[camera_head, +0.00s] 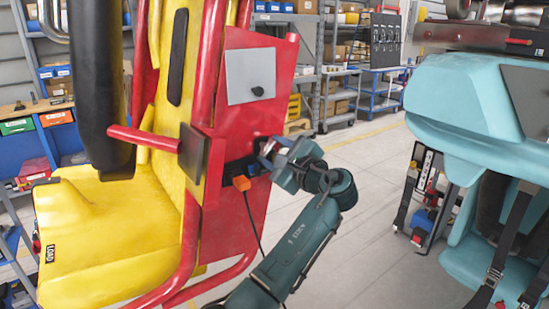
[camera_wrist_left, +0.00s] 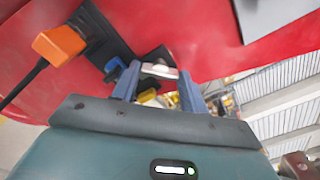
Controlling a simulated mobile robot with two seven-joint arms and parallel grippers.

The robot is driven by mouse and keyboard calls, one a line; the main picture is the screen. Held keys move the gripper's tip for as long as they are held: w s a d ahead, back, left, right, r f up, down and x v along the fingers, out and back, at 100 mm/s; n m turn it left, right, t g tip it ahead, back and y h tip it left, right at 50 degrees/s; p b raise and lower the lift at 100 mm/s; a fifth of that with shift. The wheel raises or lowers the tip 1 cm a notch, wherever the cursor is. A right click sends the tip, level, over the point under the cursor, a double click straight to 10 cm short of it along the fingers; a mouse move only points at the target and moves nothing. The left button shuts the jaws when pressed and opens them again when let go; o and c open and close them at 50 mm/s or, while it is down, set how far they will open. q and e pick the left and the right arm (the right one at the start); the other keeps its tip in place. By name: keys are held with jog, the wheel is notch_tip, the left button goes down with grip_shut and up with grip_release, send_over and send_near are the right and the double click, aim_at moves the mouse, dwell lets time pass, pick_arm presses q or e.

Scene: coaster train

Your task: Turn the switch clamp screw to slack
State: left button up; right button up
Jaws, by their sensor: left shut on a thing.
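My left gripper (camera_head: 271,150) reaches up from the bottom of the head view to the lower part of the red side panel (camera_head: 268,200) of the yellow seat. In the left wrist view its two blue-grey fingers (camera_wrist_left: 159,82) are shut on a small pale metallic piece, which appears to be the clamp screw (camera_wrist_left: 160,70), against a black bracket (camera_wrist_left: 98,40). The screw's exact turn cannot be read. An orange block (camera_head: 242,182) with a black cable sits beside the black bracket; it also shows in the left wrist view (camera_wrist_left: 60,45). My right gripper is not in view.
A grey cover plate (camera_head: 250,75) with a black knob is above the gripper. A red bar (camera_head: 143,138) and a black padded restraint (camera_head: 95,80) are to the left. A teal seat (camera_head: 470,110) stands to the right, with open floor (camera_head: 375,200) between.

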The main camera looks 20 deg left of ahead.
pick_arm(q)
jog(key=shift+n+b, duration=7.95)
jog(key=shift+n, duration=4.05)
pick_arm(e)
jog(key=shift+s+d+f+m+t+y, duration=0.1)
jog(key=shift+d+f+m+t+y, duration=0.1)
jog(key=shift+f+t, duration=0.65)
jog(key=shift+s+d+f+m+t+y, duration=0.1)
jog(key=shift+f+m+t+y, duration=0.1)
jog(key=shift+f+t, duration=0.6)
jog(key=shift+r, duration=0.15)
pick_arm(q)
jog(key=o, duration=1)
